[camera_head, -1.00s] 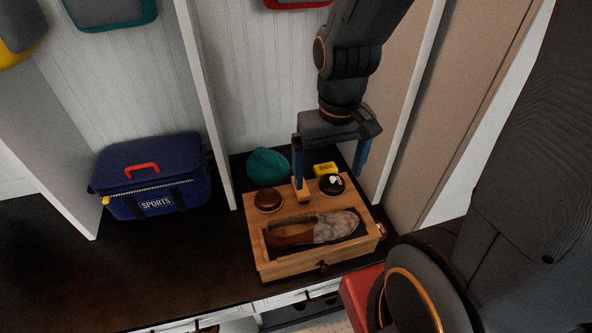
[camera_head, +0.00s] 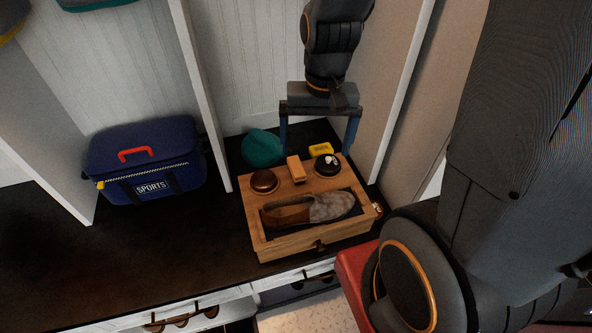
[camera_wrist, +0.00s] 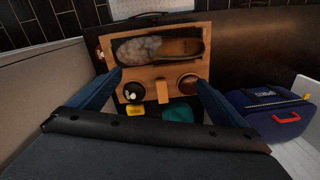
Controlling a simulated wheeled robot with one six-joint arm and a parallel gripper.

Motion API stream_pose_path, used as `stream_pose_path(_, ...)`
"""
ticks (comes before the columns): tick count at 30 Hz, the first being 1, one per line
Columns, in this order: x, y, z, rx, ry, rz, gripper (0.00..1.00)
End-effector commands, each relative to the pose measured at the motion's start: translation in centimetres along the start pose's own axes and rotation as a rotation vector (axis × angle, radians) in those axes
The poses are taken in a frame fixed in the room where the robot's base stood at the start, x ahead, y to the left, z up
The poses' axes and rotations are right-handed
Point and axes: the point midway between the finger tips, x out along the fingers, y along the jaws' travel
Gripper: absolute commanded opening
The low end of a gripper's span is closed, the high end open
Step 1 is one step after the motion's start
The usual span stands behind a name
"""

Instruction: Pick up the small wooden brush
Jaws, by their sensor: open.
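The small wooden brush (camera_head: 297,168), a light tan block, sits at the back of the wooden shoe-care box (camera_head: 283,245), between two round tins. In the wrist view the brush (camera_wrist: 162,92) lies between my two blue fingers, beyond their tips. My gripper (camera_head: 316,151) is open and empty above the back part of the box, with its fingers apart to either side. The brush's underside is hidden. A brown and grey shoe (camera_head: 312,210) lies in the dark recess in front of the brush.
A brown tin (camera_head: 264,181) and a black tin (camera_head: 326,165) flank the brush. A teal rounded item (camera_head: 262,147) and a yellow box (camera_head: 320,150) stand behind. White partitions rise on both sides. A blue sports bag (camera_head: 145,160) sits left; the dark counter before it is clear.

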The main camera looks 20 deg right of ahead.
Motion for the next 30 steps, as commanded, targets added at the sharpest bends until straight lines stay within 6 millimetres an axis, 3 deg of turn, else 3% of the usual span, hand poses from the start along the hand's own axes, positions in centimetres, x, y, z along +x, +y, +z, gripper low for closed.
stream_pose_path(9, 8.5, -1.5, -8.6, 0.714, -0.059, -0.030, 0.96)
stream_pose_path(15, 13.9, -1.8, -12.3, 1.095, -0.088, -0.034, 0.96)
stream_pose_path(21, 16.5, -1.9, -13.9, 1.278, -0.101, -0.034, 0.96)
stream_pose_path(30, 19.0, -2.2, -13.8, 1.301, -0.104, -0.032, 0.96)
